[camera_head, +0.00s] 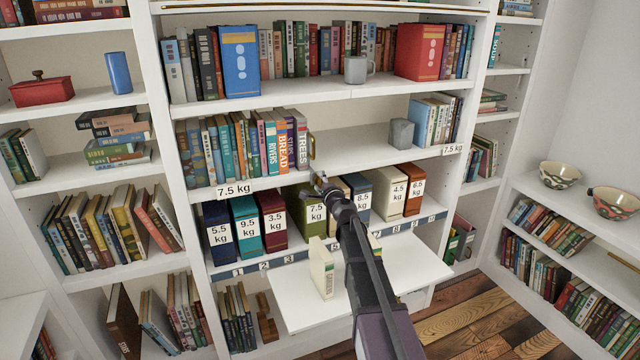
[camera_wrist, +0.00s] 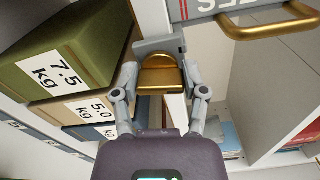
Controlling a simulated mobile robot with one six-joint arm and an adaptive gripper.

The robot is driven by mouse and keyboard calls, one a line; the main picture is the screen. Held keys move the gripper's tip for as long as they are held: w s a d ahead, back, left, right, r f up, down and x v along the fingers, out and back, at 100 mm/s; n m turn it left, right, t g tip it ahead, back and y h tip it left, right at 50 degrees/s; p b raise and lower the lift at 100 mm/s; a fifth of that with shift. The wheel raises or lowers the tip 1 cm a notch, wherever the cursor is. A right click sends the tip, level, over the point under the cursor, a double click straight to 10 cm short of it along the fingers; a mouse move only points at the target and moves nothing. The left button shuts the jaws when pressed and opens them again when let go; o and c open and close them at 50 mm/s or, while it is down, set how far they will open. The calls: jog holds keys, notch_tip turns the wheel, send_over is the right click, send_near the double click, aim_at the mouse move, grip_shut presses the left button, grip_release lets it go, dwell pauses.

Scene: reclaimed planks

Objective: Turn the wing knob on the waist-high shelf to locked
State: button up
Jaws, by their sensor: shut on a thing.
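The wing knob (camera_wrist: 158,76) is brass-coloured, with a flat wing. It shows in the middle of the wrist view, at the edge of a white shelf, close to a grey bracket. My gripper (camera_wrist: 165,84) is shut on it, with one finger at each side of the knob. In the head view my gripper (camera_head: 324,184) reaches the front edge of the waist-high shelf (camera_head: 365,166), just right of the book marked TREES. There the knob is mostly hidden by the gripper and too small to make out. No locked or unlocked mark is readable.
A brass handle (camera_wrist: 270,24) stands close above the knob. Boxes with weight labels, such as the green 7.5 kg box (camera_wrist: 68,55), sit just below. A cream book (camera_head: 321,268) stands on the pulled-out white board (camera_head: 290,308) under my arm.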

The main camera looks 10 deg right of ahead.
jog(key=shift+w+n, duration=0.15)
jog(key=shift+n, duration=0.95)
jog(key=o, duration=1.2)
jog(key=shift+c, duration=0.2)
jog(key=shift+s, duration=0.25)
jog(key=s+d, duration=0.2)
jog(key=s, duration=0.9)
jog(key=shift+s, duration=0.25)
jog(key=shift+a, duration=0.15)
